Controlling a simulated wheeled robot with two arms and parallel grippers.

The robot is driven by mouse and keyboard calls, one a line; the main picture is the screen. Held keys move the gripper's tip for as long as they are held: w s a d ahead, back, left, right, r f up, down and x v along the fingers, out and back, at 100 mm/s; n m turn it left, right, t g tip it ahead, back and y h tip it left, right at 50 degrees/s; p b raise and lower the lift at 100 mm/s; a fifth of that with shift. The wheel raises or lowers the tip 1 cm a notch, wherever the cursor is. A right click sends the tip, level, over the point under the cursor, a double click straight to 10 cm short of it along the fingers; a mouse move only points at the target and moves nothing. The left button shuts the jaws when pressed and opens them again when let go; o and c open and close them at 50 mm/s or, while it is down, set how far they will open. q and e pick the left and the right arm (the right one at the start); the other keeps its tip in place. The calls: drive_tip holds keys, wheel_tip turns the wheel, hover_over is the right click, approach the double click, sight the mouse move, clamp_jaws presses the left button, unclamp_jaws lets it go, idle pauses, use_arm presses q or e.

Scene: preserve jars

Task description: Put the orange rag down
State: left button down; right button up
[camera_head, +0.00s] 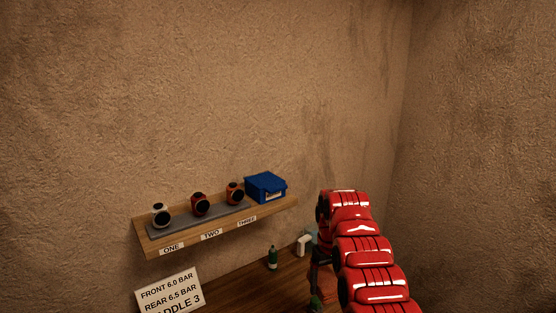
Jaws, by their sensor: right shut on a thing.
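My right arm's red links come in from the lower right. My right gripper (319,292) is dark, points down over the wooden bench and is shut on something. A small orange-red patch (317,300) shows at its fingers, consistent with the orange rag. Most of the rag is hidden by the gripper and arm, and I cannot tell whether it touches the bench. My left gripper is not in view.
The wooden bench (240,287) holds a dark green bottle (272,258) and a white bottle (304,244) near the wall. A sign card (169,291) stands at the left. Above, a wall shelf (148,250) carries three round items and a blue box (266,187).

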drive_tip(key=shift+s+d+r+m+b, duration=0.1)
drive_tip(key=shift+s+d+m+b, duration=0.55)
drive_tip(key=shift+d+m+b, duration=0.2)
drive_tip(key=shift+s+d+f+m+b, duration=0.3)
drive_tip(key=shift+s+d+m+b, duration=0.3)
drive_tip(key=shift+s+d, duration=0.3)
drive_tip(key=shift+s+d+f+m, duration=0.15)
drive_tip(key=shift+s+d+m, duration=0.2)
drive_tip(key=shift+s, duration=0.1)
